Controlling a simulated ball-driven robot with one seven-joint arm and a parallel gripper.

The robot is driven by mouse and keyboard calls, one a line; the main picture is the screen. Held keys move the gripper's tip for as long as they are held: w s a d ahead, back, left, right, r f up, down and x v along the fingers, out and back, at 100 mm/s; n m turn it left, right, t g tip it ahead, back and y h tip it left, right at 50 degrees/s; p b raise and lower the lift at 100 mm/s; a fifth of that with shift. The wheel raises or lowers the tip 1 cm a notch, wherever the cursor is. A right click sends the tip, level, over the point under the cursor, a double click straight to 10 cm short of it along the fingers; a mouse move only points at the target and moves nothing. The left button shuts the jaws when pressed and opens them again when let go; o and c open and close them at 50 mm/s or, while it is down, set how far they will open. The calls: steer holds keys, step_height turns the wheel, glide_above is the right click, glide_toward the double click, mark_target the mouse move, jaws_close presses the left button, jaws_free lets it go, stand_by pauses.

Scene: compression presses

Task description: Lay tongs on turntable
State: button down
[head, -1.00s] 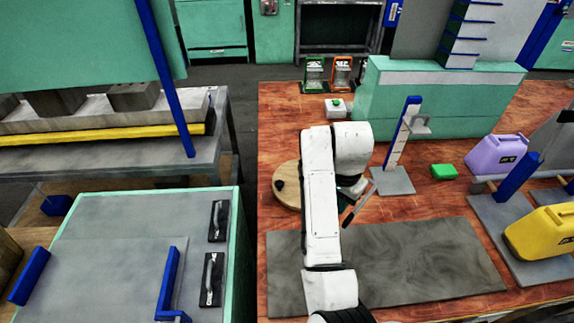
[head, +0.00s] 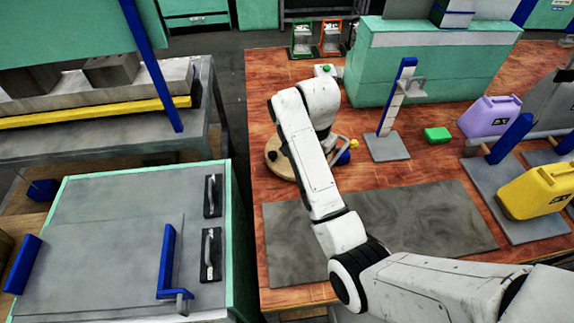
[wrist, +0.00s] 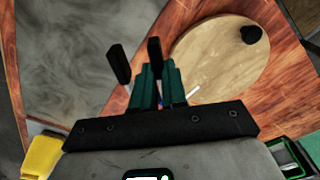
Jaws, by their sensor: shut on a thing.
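The turntable (wrist: 222,62) is a round pale wooden disc with a black knob (wrist: 250,35) near its rim. In the head view the turntable (head: 274,160) lies on the red-brown table, partly covered by my arm. My gripper (wrist: 160,75) has teal fingers close together, shut on the tongs. Two black ends of the tongs (wrist: 118,63) stick out past the fingers, over the table between the slab and the disc, beside the disc in the picture. The rest of the tongs is mostly hidden.
A grey slab (head: 420,230) covers the table's front. A stand with a blue upright (head: 397,98), a green block (head: 437,135) and purple (head: 489,118) and yellow (head: 538,190) jugs stand to the right. A white box with a green button (head: 325,72) is behind the turntable.

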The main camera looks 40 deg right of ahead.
steer(key=w+f+b, duration=0.3)
steer(key=w+b, duration=0.2)
glide_above(287, 171)
steer(key=f, duration=0.4)
steer(key=shift+s, duration=0.4)
steer(key=shift+w+f, duration=0.3)
steer(key=shift+f, duration=1.7)
steer(key=shift+f, duration=0.2)
steer(key=c, duration=1.2)
jaws_free()
steer(key=shift+o, duration=0.2)
steer(key=shift+r, duration=0.1)
